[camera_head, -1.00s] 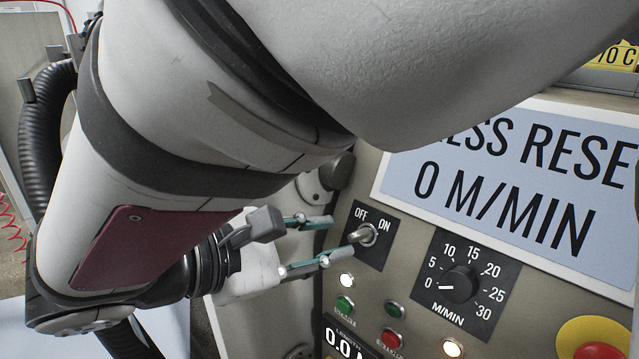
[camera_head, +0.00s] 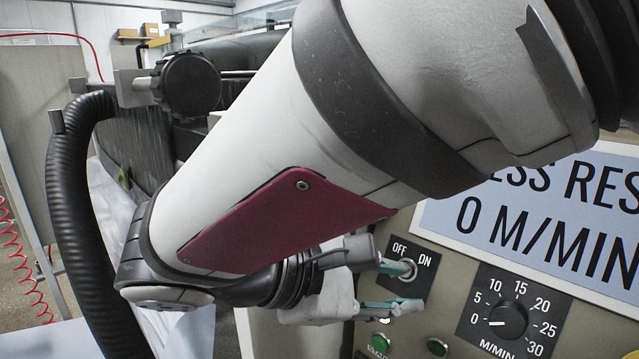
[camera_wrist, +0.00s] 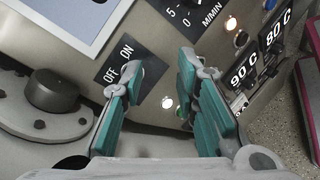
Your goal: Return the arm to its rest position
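My gripper (camera_head: 408,288) is in front of the control panel (camera_head: 455,240), with its two teal-padded fingers apart and nothing held between them. In the wrist view my gripper (camera_wrist: 162,82) is also open. The OFF/ON toggle switch (camera_head: 408,267) is at the upper fingertip in the head view, which partly covers it. I cannot tell whether they touch or which way the lever points. In the wrist view the left finger covers the switch, and only its OFF/ON plate (camera_wrist: 118,66) shows. My arm crosses the head view from upper right to lower left.
The M/MIN dial (camera_head: 508,318) points near 0, right of the switch. The display (camera_head: 550,220) reads 0 M/MIN. A black hose (camera_head: 72,190) and a black knob (camera_head: 188,85) are at left. In the wrist view a round black knob (camera_wrist: 52,91) is near the left finger.

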